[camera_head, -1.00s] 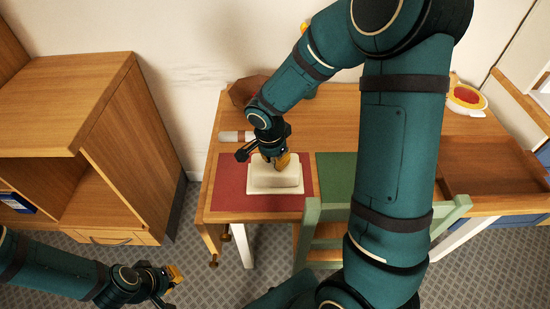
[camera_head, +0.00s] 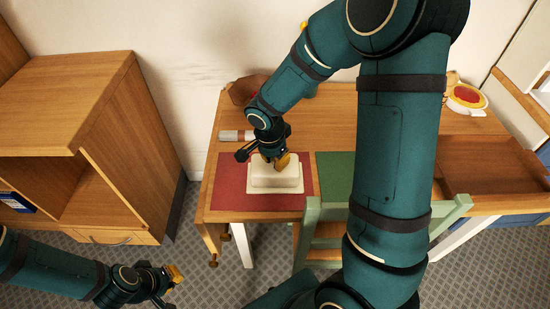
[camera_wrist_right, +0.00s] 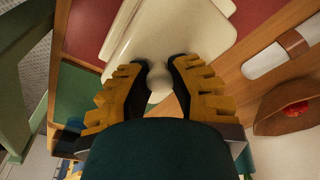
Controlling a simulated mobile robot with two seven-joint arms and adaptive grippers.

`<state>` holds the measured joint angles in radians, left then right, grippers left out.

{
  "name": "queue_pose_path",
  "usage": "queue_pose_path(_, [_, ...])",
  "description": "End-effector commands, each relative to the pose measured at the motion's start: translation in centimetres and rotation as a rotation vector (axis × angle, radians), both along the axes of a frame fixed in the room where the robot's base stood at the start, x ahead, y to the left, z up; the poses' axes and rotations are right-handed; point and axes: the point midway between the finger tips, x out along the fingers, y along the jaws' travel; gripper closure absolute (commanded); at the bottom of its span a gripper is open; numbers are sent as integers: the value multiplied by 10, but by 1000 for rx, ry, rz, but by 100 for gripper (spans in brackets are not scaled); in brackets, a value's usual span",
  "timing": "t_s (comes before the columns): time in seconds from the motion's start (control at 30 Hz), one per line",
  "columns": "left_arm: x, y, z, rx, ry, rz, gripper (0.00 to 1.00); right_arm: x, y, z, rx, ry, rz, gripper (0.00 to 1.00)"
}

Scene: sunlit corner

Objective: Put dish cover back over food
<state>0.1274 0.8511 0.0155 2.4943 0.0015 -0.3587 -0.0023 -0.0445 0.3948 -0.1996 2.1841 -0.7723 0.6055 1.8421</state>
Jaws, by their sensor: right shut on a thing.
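A cream dish cover (camera_head: 275,179) with a rounded rectangular body sits low over a pale dish (camera_head: 250,188) on a red mat (camera_head: 231,190). My right gripper (camera_head: 275,163) is above the cover. In the right wrist view, my right gripper (camera_wrist_right: 158,72) is shut on the round knob (camera_wrist_right: 159,84) of the cover (camera_wrist_right: 185,35). Any food under the cover is hidden, and I cannot tell whether the cover rests fully on the dish. My left gripper (camera_head: 170,286) is at the lower left, away from the table; its opening is unclear.
A green mat (camera_head: 334,178) lies to the right. A green chair (camera_head: 318,236) is at the table's front. A wooden cabinet (camera_head: 112,199) stands at left.

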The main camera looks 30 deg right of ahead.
Motion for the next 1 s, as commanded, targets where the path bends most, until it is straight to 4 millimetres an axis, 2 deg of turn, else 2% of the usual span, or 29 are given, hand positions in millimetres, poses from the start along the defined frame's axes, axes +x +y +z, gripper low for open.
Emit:
queue_pose_path(0.77, [0,0,0,0,0,0,100,0,0,-6,0,0,0,100])
queue_pose_path(0.8, [0,0,0,0,0,0,100,0,0,-6,0,0,0,68])
queue_pose_path(0.87, [0,0,0,0,0,0,100,0,0,-6,0,0,0,48])
queue_pose_path(1.0, [0,0,0,0,0,0,100,0,0,-6,0,0,0,48])
